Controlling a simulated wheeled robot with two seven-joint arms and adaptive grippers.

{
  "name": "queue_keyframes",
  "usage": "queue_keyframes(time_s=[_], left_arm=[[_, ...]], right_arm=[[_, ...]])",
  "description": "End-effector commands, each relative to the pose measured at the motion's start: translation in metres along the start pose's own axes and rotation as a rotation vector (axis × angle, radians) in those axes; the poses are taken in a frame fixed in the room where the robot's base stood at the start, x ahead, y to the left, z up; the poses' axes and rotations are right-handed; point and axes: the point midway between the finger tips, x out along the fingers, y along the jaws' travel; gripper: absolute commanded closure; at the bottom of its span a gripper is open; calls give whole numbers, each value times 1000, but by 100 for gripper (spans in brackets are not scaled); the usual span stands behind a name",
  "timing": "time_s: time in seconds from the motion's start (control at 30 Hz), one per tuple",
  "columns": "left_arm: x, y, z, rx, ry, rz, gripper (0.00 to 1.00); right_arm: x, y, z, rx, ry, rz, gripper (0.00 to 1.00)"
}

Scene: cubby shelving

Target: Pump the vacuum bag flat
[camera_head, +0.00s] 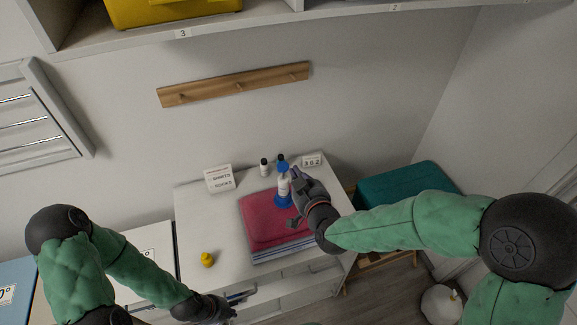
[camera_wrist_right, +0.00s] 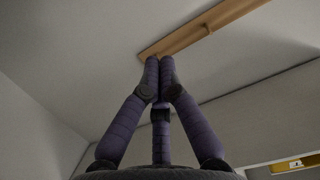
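The vacuum bag (camera_head: 258,222) lies on the white cabinet top; it looks like a dark pink, folded pack with pale striped layers along its front edge. A blue pump with a white body (camera_head: 283,187) stands upright on the bag's back right part. My right gripper (camera_head: 296,176) is just right of the pump, its fingers pointing up; I cannot tell whether they touch it. In the right wrist view its fingertips (camera_wrist_right: 160,64) are together with nothing visible between them. My left gripper (camera_head: 234,299) is low by the cabinet front; its finger opening is unclear.
A yellow object (camera_head: 207,260) stands left of the bag. A label card (camera_head: 219,178), small dark-capped bottles (camera_head: 263,167) and a number block (camera_head: 312,161) stand behind. A wooden peg rail (camera_head: 235,84) is on the wall. A teal box (camera_head: 405,187) is at right.

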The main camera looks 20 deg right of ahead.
Motion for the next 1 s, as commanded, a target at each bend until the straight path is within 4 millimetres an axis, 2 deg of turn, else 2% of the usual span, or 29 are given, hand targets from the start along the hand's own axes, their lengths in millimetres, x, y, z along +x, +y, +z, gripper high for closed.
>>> queue_keyframes(time_s=[0.2,0.37,0.97,1.0], left_arm=[[0,0,0,0,0,0,100],[0,0,0,0,0,0,100],[-4,2,0,0,0,0,100],[-4,2,0,0,0,0,100]], right_arm=[[2,0,0,0,-2,1,100],[13,1,0,0,-3,1,100],[100,0,1,0,-3,1,100],[103,0,6,0,-7,1,100]])
